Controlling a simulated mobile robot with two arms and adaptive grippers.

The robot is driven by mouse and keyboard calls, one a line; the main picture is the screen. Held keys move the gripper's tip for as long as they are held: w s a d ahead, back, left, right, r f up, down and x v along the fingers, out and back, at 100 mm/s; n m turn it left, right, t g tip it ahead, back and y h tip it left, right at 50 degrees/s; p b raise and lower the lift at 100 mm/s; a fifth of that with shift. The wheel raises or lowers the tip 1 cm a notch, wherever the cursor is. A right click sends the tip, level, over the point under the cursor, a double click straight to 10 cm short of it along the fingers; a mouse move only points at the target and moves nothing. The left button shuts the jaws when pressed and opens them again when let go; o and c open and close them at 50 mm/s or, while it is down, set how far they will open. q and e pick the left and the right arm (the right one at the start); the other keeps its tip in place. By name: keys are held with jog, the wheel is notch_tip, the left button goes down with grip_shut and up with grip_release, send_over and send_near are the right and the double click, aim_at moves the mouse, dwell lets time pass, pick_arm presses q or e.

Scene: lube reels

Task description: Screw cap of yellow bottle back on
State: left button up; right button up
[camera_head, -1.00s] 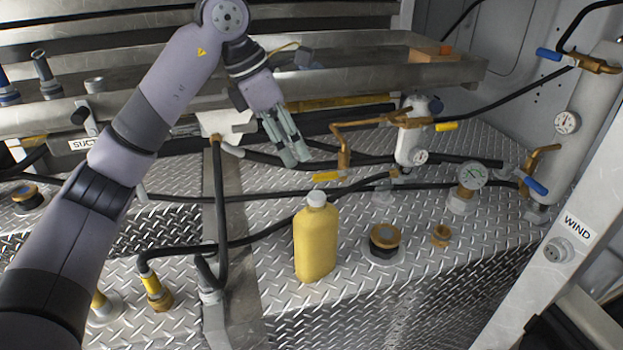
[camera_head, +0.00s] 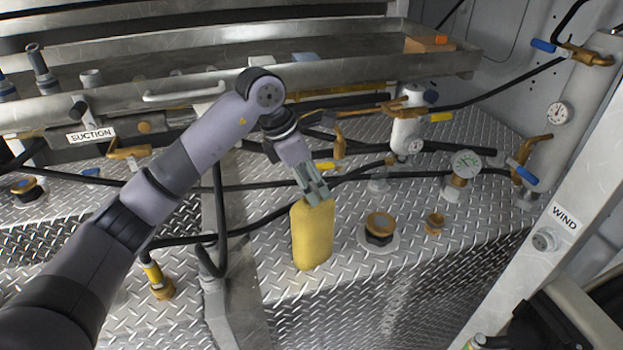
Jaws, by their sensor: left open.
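The yellow bottle (camera_head: 312,240) stands upright on the diamond-plate deck, near its front edge. My left gripper (camera_head: 317,198) is at the top of the bottle, with its fingers pointing down over the neck. It hides the neck and the cap, so I cannot tell how the cap sits or whether the fingers touch it. The left gripper is open. My right gripper is not in view.
A brass-topped filler cap (camera_head: 380,226) and a small brass fitting (camera_head: 434,222) stand right of the bottle. A gauge (camera_head: 465,164) and a valve cylinder (camera_head: 406,125) stand behind. Black hoses (camera_head: 250,228) cross the deck at left. A steel tray (camera_head: 350,72) runs along the back.

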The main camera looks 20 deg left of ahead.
pick_arm(q)
jog(key=shift+c, duration=0.6)
jog(key=c, duration=1.1)
jog(key=m+g, duration=0.1)
jog(key=m, duration=0.3)
jog(key=shift+w+g, duration=0.1)
jog(key=shift+g, duration=0.2)
jog(key=shift+m+h, duration=0.3)
jog(key=shift+m, duration=0.3)
jog(key=m+g, duration=0.2)
jog(key=m, duration=0.2)
jog(key=shift+m, duration=0.6)
